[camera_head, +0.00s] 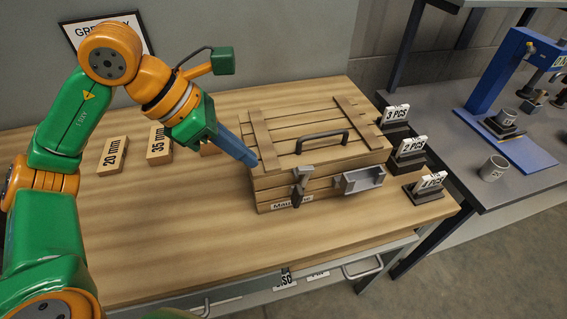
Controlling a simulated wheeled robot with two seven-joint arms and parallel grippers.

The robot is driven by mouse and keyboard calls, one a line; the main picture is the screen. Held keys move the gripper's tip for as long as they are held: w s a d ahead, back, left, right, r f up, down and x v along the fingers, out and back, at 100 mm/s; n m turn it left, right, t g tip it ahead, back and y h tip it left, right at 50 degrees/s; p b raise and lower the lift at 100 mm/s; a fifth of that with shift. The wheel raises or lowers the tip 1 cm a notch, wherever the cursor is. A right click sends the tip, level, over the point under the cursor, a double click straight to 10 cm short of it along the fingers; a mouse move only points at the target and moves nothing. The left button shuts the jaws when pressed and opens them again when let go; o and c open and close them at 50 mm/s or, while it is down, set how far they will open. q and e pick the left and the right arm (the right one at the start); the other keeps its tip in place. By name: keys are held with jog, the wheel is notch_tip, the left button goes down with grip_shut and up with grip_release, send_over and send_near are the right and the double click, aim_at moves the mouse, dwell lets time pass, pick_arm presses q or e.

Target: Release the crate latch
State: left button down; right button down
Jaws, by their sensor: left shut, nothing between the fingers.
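A wooden crate (340,138) with a plank lid and a dark handle (322,140) on top stands on the workbench, its lid down. A grey metal latch (301,184) with a dark lower end is on the crate's front face, left of its middle. A grey bracket or small tray (361,180) sticks out from the front at the right. My left gripper (252,160) has long blue fingers, shut and empty, with their tips at the crate's upper left front corner, left of the latch. Whether the tips touch the crate, I cannot tell. My right gripper is not in view.
Wooden blocks marked 20 mm (113,154) and 35 mm (159,145) lie behind my left arm. Several card stands (425,187) line the bench's right edge. A blue press (497,70) and a metal cup (493,168) stand on the grey side table. The bench front (190,235) is clear.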

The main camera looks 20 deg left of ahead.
aim_at(294, 175)
pick_arm(q)
jog(key=w+d+f+p, duration=0.1)
jog(key=w+d+f, duration=0.1)
jog(key=d+f, duration=0.1)
jog(key=w+d+f+p, duration=0.1)
jog(key=d, duration=0.1)
jog(key=shift+w+d+f+p, duration=0.25)
jog(key=shift+w+f+p, duration=0.05)
jog(key=shift+w+f, duration=0.1)
jog(key=shift+s, duration=0.1)
